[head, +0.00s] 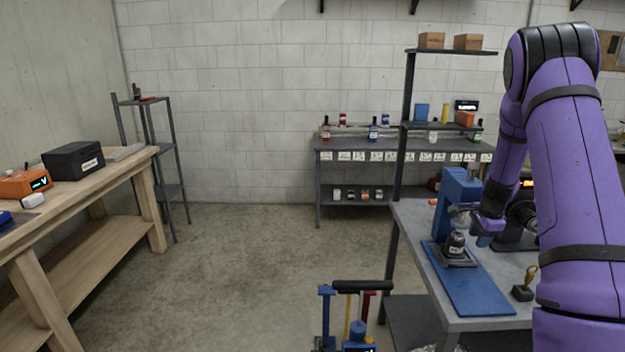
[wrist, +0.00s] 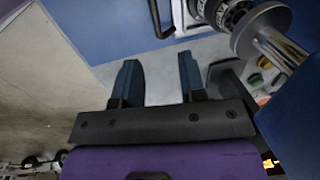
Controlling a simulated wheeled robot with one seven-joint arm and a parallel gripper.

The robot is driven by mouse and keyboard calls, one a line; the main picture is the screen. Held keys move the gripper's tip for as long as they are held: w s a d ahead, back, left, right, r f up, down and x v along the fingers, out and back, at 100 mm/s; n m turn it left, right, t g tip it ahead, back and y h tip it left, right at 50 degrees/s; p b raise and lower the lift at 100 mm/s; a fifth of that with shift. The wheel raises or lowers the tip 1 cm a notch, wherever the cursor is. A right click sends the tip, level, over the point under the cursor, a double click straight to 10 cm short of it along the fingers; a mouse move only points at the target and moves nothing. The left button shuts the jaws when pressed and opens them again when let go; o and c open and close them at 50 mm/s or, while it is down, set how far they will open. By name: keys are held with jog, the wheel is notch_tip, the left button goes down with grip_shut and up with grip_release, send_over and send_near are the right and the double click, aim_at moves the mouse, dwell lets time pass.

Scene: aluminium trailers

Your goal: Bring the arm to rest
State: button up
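My purple arm reaches down from the upper right of the head view to the workbench on the right. My gripper (head: 481,238) is at the blue press-like machine (head: 459,193), beside a dark cylindrical part (head: 456,243) on its base; touching or apart I cannot tell. In the wrist view the two blue-black fingers of my gripper (wrist: 160,65) stand apart with nothing between them. A metal shaft with a round disc (wrist: 262,32) is close at the upper right there.
The grey workbench (head: 410,213) carries a blue mat (head: 478,290) and a small dark block with a yellow loop (head: 523,290). A tool stand (head: 357,333) is in front. A wooden bench (head: 118,168) is at left. The middle floor is clear.

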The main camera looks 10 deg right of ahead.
jog(key=s+a+r+n+t+y, duration=0.1)
jog(key=s+a+r+n, duration=0.35)
jog(key=a+r, duration=0.65)
jog(key=s+a+r+n+t, duration=0.1)
jog(key=s+a+r+n, duration=0.3)
jog(key=a+r, duration=0.7)
jog(key=s+a+r+n, duration=0.2)
jog(key=s+a+n, duration=0.2)
jog(key=s, duration=0.4)
jog(key=s+a+r+n, duration=0.3)
jog(key=s+a+n, duration=0.1)
jog(key=s, duration=0.4)
jog(key=s+a+r+n+t, duration=0.1)
jog(key=s+a+r+n, duration=0.2)
jog(key=s, duration=0.5)
jog(key=shift+a+n+h, duration=0.3)
jog(key=shift+a+n, duration=0.25)
jog(key=shift+a, duration=0.15)
